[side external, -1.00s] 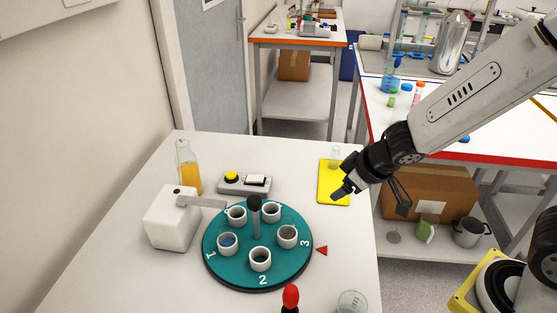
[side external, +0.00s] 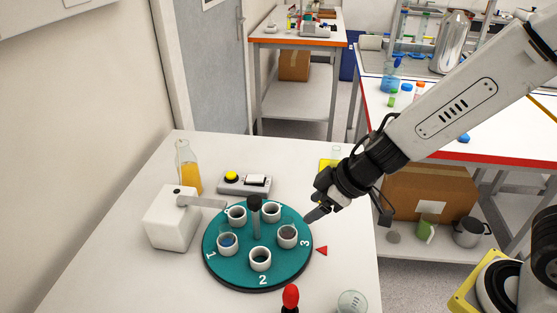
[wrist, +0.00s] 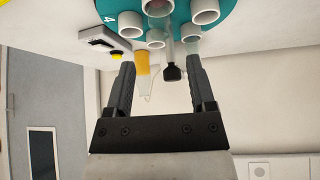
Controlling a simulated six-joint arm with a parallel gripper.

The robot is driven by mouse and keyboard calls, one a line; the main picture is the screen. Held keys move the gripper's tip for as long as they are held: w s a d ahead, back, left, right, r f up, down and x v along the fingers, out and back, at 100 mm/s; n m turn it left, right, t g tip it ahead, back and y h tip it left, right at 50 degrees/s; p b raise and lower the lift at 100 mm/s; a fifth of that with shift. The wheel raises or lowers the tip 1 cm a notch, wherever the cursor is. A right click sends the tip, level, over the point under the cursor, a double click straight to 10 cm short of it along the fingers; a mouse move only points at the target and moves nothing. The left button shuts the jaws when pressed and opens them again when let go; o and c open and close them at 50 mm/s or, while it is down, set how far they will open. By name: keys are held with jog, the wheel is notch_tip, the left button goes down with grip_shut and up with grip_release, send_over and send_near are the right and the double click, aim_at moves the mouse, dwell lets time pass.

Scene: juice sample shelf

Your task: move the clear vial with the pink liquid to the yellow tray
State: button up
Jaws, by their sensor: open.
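My gripper (side external: 311,214) is open and empty at the right edge of the teal carousel, close to the holder beside number 3. In the wrist view its two fingers (wrist: 160,66) are spread apart. I cannot clearly make out pink liquid. The cup-like holder by number 3 (side external: 287,237) shows a dark, slightly reddish inside, and the left holder (side external: 228,244) shows blue. The yellow tray (side external: 325,166) is behind my wrist and mostly hidden. A clear vial (side external: 336,152) shows at the tray's back, its lower part hidden.
The teal carousel (side external: 235,277) has several white holders and a dark central post (side external: 255,215). A white box with an arm (side external: 172,218), an orange bottle (side external: 188,172) and a yellow-button device (side external: 243,183) stand around it. A red-topped item (side external: 291,297) and clear beaker (side external: 352,302) are in front.

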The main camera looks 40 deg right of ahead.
aim_at(290, 221)
jog(key=shift+f, duration=0.1)
jog(key=shift+x, duration=4.4)
grip_shut()
